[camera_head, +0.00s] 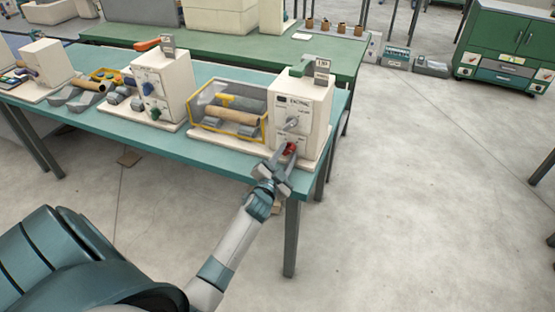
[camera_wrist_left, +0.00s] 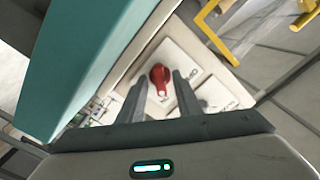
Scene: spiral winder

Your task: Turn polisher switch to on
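A cream machine (camera_head: 301,107) with a printed front label stands at the right end of the teal table; I take it as the polisher. Its front has a grey knob (camera_head: 291,123) and, lower down, a red switch knob (camera_head: 290,149). My left gripper (camera_head: 281,159) is right in front of the red knob in the head view. In the left wrist view, the fingers (camera_wrist_left: 160,88) are apart and the red knob (camera_wrist_left: 159,78) shows between and just beyond their tips. I cannot tell whether they touch it. My right gripper is out of view.
A yellow-framed clear guard (camera_head: 228,104) over a brown roll stands left of the machine. Another cream machine (camera_head: 162,84) with knobs is farther left on the teal table (camera_head: 110,125). A green table stands behind.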

